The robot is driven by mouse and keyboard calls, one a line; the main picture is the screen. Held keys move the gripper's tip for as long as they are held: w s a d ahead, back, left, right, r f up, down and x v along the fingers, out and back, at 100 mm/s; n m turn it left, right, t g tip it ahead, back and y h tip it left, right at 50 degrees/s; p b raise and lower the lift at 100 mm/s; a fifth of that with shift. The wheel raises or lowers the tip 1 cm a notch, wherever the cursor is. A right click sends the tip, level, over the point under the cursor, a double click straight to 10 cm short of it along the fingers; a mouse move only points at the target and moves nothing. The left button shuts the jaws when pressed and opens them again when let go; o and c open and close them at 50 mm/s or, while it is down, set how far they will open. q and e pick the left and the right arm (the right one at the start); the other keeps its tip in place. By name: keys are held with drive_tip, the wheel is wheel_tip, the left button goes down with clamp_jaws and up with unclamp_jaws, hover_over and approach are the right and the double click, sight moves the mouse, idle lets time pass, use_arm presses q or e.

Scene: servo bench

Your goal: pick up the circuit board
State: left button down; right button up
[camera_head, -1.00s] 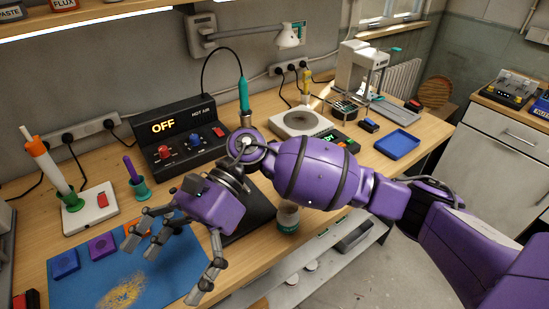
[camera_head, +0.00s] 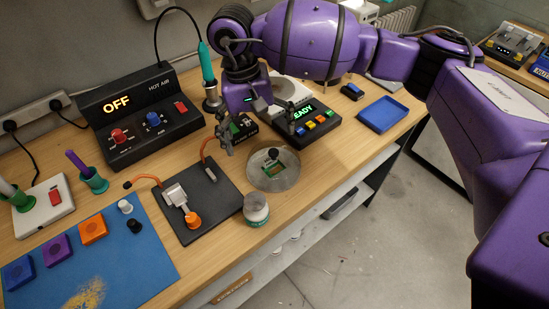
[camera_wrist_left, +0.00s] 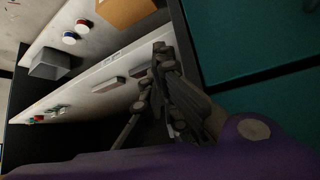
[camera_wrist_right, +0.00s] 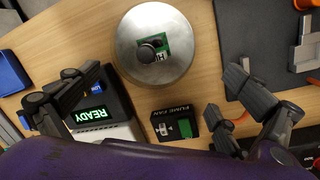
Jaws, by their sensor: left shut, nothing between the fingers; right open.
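My left gripper (camera_wrist_left: 163,92) is shut and empty, away from the bench top, seen only in the left wrist view.
A black fume fan box (camera_wrist_right: 173,124) and a READY console (camera_head: 312,124) stand close to my right gripper. A glass jar (camera_head: 256,209) stands in front. A blue tray (camera_head: 384,115) is right.

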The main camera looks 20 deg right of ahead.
sight(268, 159)
drive_tip(key=shift+s+d+f+p, duration=0.2)
drive_tip(key=shift+s+f, duration=0.1)
drive_tip(key=shift+f, duration=0.45)
drive_tip(key=shift+s+d+f+p, duration=0.1)
drive_tip(key=shift+s+f+p, duration=0.15)
drive_tip(key=shift+f, duration=0.55)
drive_tip(key=shift+s+d+f+p, duration=0.15)
drive_tip(key=shift+s+f, duration=0.15)
drive_tip(key=shift+f, duration=0.45)
drive_tip(key=c, duration=1.7)
drive_tip(key=shift+o, duration=0.2)
drive_tip(key=shift+r, duration=0.1)
